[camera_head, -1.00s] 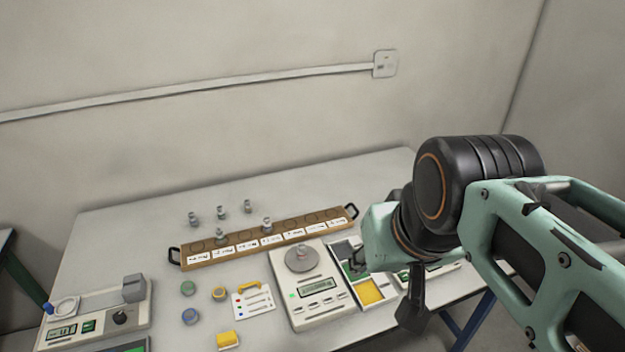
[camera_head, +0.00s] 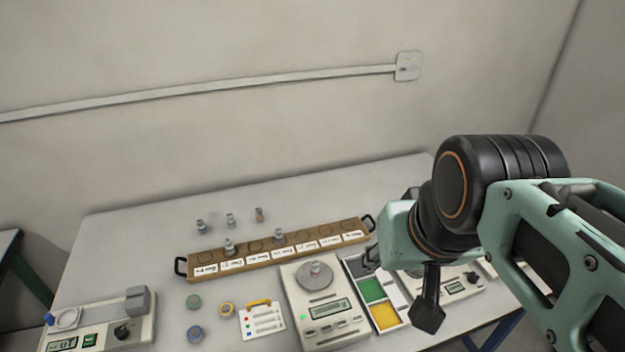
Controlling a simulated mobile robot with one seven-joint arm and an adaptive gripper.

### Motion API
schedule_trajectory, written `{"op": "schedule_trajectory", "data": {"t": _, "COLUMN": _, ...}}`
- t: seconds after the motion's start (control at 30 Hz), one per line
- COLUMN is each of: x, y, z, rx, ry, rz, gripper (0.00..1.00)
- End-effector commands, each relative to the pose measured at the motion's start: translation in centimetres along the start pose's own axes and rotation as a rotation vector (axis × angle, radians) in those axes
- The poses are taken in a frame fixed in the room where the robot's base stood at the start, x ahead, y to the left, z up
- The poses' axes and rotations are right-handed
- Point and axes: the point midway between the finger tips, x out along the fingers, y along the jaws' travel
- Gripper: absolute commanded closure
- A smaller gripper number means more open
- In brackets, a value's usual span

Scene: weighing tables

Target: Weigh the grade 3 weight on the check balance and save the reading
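A small grey weight (camera_head: 316,268) stands upright on the round pan of the middle balance (camera_head: 297,300), whose display is lit but too small to read. A second balance (camera_head: 470,287) at right is partly hidden behind my gripper. A third device with a pan and knob (camera_head: 137,322) stands at far left. I cannot tell which one is the check balance. Two weights (camera_head: 229,247) (camera_head: 279,236) stand on the labelled wooden rack (camera_head: 190,271); grade labels are unreadable.
Three small weights (camera_head: 230,220) stand behind the rack. A tray (camera_head: 349,268) with green and yellow compartments lies right of the middle balance. A card with coloured dots (camera_head: 262,322) and several small round items (camera_head: 194,301) lie left of it. The table's back right is clear.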

Motion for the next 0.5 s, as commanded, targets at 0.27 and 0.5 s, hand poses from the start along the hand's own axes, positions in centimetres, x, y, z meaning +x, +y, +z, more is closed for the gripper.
{"op": "schedule_trajectory", "data": {"t": 0.27, "x": 0.0, "y": 0.0, "z": 0.0, "rx": 0.0, "ry": 0.0, "rz": 0.0, "gripper": 0.71}}
{"op": "schedule_trajectory", "data": {"t": 0.5, "x": 0.0, "y": 0.0, "z": 0.0, "rx": 0.0, "ry": 0.0, "rz": 0.0, "gripper": 0.97}}
